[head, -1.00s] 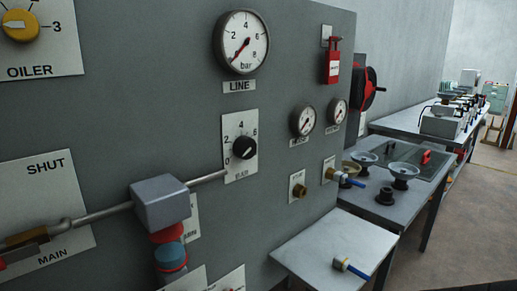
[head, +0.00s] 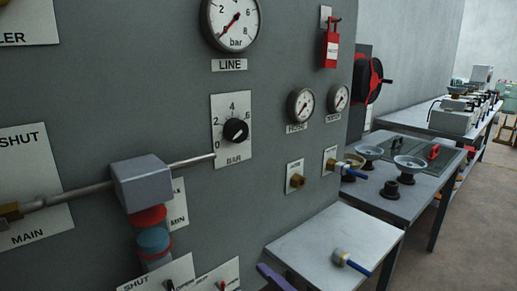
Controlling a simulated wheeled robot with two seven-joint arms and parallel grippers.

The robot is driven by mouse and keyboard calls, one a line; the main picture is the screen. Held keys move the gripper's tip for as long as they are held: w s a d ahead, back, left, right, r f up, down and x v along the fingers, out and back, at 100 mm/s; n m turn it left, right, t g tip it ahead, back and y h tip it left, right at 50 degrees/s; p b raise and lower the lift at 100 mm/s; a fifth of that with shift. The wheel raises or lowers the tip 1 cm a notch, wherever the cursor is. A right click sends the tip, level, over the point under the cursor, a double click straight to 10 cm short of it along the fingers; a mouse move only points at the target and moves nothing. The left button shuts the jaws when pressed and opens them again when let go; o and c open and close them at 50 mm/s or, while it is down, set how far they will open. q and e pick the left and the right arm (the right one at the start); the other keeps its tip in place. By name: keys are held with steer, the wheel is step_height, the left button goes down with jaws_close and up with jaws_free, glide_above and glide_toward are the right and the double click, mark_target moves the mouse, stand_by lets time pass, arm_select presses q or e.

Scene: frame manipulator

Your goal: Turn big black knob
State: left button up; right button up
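The black knob (head: 236,131) sits on a white plate (head: 219,160) marked 0, 2, 4, 6 and BAR, on the grey panel below the LINE gauge. It has a light mark on its face; its exact setting is too small to read. No gripper can be made out in the head view, and nothing touches the knob. A purple piece (head: 272,278) shows at the bottom edge; I cannot tell what it is.
The LINE gauge (head: 230,21) is above the knob. A pipe (head: 190,162) and grey block (head: 145,183) stand out at its left. A shelf (head: 310,238) juts out at lower right. A black-and-red wheel (head: 367,81) is on the panel's far side.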

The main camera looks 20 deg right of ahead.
steer(key=a+r+n+g+y+b, duration=0.35)
steer(key=r+n+y, duration=0.45)
steer(key=n, duration=0.9)
steer(key=a+r+n+g+y+b, duration=0.2)
steer(key=a+r+n+y+b, duration=0.15)
steer(key=r+n, duration=1.1)
steer(key=n+t+h+b, duration=0.4)
steer(key=n+h, duration=0.6)
steer(key=n, duration=1)
glide_toward(241, 131)
steer(key=shift+m+t+y, duration=0.25)
steer(key=x, duration=0.6)
steer(key=shift+w+a+f+p, duration=0.1)
steer(key=shift+w+f+p, duration=0.15)
steer(key=shift+w+p, duration=0.1)
steer(key=shift+w+a, duration=0.2)
steer(key=shift+w, duration=0.35)
arm_select(q)
step_height(241, 131, down, 8)
steer(key=d, duration=0.1)
steer(key=shift+w+d+r+h, duration=0.2)
steer(key=shift+w+r+h, duration=0.1)
steer(key=shift+w, duration=0.15)
